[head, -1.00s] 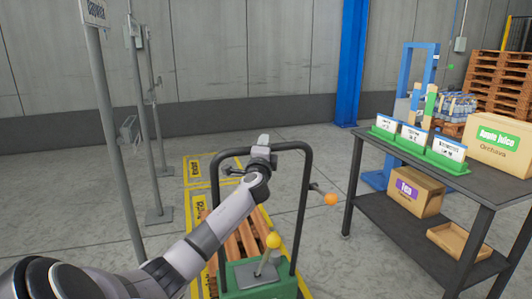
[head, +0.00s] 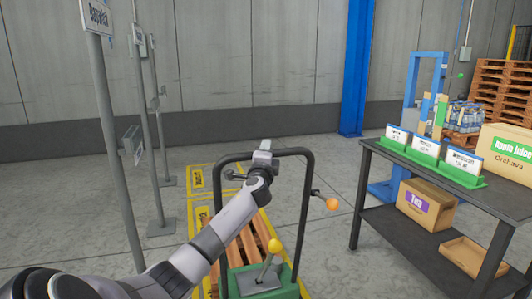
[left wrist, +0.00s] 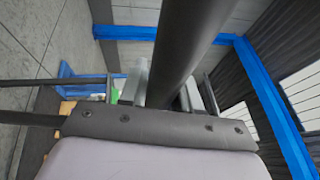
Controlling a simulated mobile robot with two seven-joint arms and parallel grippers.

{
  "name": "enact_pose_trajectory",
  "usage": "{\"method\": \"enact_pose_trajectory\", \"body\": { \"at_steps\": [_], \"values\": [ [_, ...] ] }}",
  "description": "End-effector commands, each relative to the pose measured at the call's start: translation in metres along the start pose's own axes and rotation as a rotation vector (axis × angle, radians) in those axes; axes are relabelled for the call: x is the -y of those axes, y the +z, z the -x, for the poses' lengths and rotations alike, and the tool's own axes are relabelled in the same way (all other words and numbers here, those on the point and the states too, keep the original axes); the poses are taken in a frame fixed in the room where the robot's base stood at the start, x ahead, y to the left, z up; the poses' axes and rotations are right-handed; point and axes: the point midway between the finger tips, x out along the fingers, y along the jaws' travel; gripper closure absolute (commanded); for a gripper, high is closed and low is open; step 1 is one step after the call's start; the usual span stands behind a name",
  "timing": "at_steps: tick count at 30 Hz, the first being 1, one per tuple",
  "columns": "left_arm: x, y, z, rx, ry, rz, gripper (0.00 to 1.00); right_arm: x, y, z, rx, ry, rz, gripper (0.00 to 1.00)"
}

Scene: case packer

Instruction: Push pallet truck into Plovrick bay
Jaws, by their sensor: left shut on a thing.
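The pallet truck has a black hoop handle (head: 307,190), a green body (head: 238,284) and a yellow-knobbed lever (head: 274,246). A wooden pallet (head: 248,242) shows just beyond the body. My left gripper (head: 262,152) is shut on the top bar of the handle. In the left wrist view the dark bar (left wrist: 188,40) runs between the fingers of my left gripper (left wrist: 166,90). Yellow floor markings (head: 198,178) with lettered panels lie ahead of and around the truck; their text is too small to read. My right gripper is not in view.
A grey post (head: 118,150) with a sign (head: 98,16) stands close on the left, with thinner posts (head: 157,120) behind. A dark table (head: 385,150) with green label holders and boxes stands on the right. A blue column (head: 357,70) is at the back wall. Floor ahead is clear.

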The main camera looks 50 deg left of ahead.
Motion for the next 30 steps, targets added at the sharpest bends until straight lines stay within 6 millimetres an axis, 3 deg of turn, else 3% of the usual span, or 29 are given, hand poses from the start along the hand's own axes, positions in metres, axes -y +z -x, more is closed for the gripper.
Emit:
{"method": "enact_pose_trajectory", "body": {
  "at_steps": [2,3,5,17,30],
  "values": [
    [-0.007,0.004,0.0,0.01,0.013,-0.004,1.0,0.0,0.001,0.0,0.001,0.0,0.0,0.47],
    [-0.007,0.004,0.0,0.01,0.013,-0.005,0.61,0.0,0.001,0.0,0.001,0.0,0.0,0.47],
    [-0.007,0.004,0.0,0.01,0.013,-0.005,0.47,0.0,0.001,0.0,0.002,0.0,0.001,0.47],
    [-0.003,0.001,0.005,0.004,0.005,-0.003,0.47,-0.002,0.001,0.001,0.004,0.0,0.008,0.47],
    [-0.004,0.002,0.055,0.005,0.008,-0.004,0.47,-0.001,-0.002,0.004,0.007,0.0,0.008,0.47]
  ]
}}
